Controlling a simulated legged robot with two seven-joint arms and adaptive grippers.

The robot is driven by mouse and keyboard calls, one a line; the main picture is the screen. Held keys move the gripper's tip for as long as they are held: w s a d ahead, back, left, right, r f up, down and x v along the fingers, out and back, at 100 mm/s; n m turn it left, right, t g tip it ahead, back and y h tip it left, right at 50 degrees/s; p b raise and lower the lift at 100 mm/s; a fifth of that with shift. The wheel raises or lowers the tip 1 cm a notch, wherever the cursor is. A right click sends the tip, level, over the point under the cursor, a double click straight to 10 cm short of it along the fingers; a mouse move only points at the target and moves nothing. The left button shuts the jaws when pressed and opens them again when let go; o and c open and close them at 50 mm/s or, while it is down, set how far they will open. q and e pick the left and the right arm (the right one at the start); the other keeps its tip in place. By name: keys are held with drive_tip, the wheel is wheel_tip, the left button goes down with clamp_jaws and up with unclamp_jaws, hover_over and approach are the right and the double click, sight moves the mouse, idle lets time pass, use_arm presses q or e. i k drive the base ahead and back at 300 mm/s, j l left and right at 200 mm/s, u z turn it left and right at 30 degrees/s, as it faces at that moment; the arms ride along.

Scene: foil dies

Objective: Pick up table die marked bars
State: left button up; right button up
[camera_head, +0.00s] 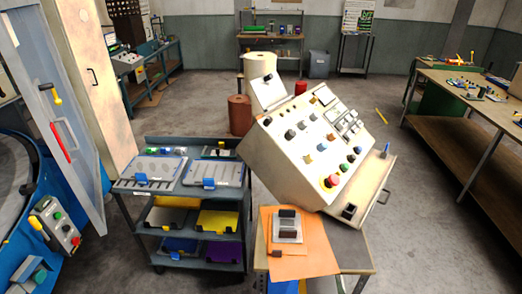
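A small grey plate-like die (288,229) with dark blocks at its upper and lower ends lies on an orange sheet (312,252) on the small table (350,250) at the bottom centre. Its marking is too small to read. Two larger grey plates with blue handles, a left one (142,167) and a right one (226,171), lie on the top of the dark cart to the left. Fine slots or lines show on them, but I cannot tell whether they are bars. Neither of my grippers is in view.
A large cream control console (285,155) with buttons stands tilted just behind the small table. The dark cart (146,226) holds yellow, blue and purple items on lower shelves. A blue machine (82,200) stands at left, a workbench (450,100) at right. Floor between console and workbench is mostly clear.

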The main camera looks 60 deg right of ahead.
sight(208, 174)
drive_tip(key=i+z, duration=0.15)
drive_tip(key=z, duration=0.25)
drive_tip(key=i+l+z, duration=0.1)
drive_tip(key=z, duration=0.3)
drive_tip(key=i+z, duration=0.2)
drive_tip(key=z, duration=0.2)
drive_tip(key=i+j+z, duration=0.1)
drive_tip(key=z, duration=0.35)
drive_tip(key=i+j+z, duration=0.15)
drive_tip(key=z, duration=0.25)
drive_tip(key=i+j+z, duration=0.2)
drive_tip(key=i+j, duration=0.2)
drive_tip(key=j, duration=0.25)
drive_tip(key=i+j+z, duration=0.1)
drive_tip(key=j, duration=0.25)
drive_tip(key=i+j+z, duration=0.1)
drive_tip(key=j, duration=0.25)
drive_tip(key=i+j+z, duration=0.1)
drive_tip(key=i+j, duration=0.15)
drive_tip(key=i+j+z, duration=0.1)
drive_tip(key=j, duration=0.4)
drive_tip(key=i, duration=0.05)
